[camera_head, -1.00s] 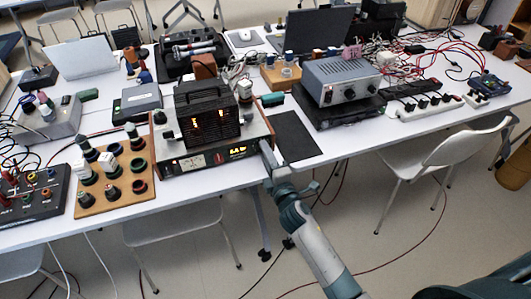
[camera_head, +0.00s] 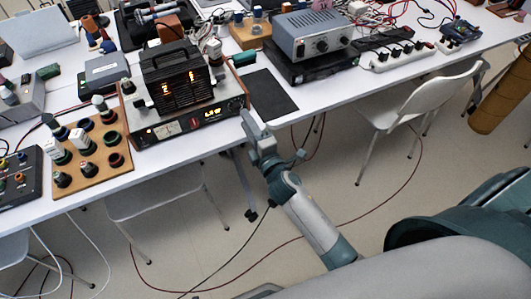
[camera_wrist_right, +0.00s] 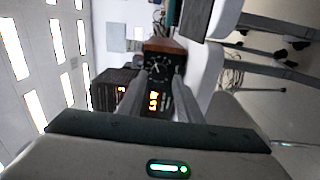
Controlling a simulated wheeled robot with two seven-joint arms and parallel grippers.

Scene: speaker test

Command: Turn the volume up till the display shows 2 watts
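The amplifier (camera_head: 176,131) has a wooden case and a dark front panel with a lit meter and a small lit display (camera_head: 210,114). Its digits are too small to read surely. In the right wrist view the display (camera_wrist_right: 153,102) glows orange, turned sideways and blurred. A round dial with scale marks (camera_wrist_right: 157,69) lies beyond it. My right gripper (camera_head: 244,113) is at the right end of the front panel. In the right wrist view its fingers (camera_wrist_right: 160,75) are apart, with the dial showing between their tips; contact cannot be told. My left gripper is not in view.
A black caged unit with glowing digits (camera_head: 182,76) stands on the amplifier. A wooden tube board (camera_head: 96,166) is to its left, a black mat (camera_head: 268,95) to its right. A grey box with knobs (camera_head: 310,34) stands farther right. A white chair (camera_head: 425,105) stands before the table.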

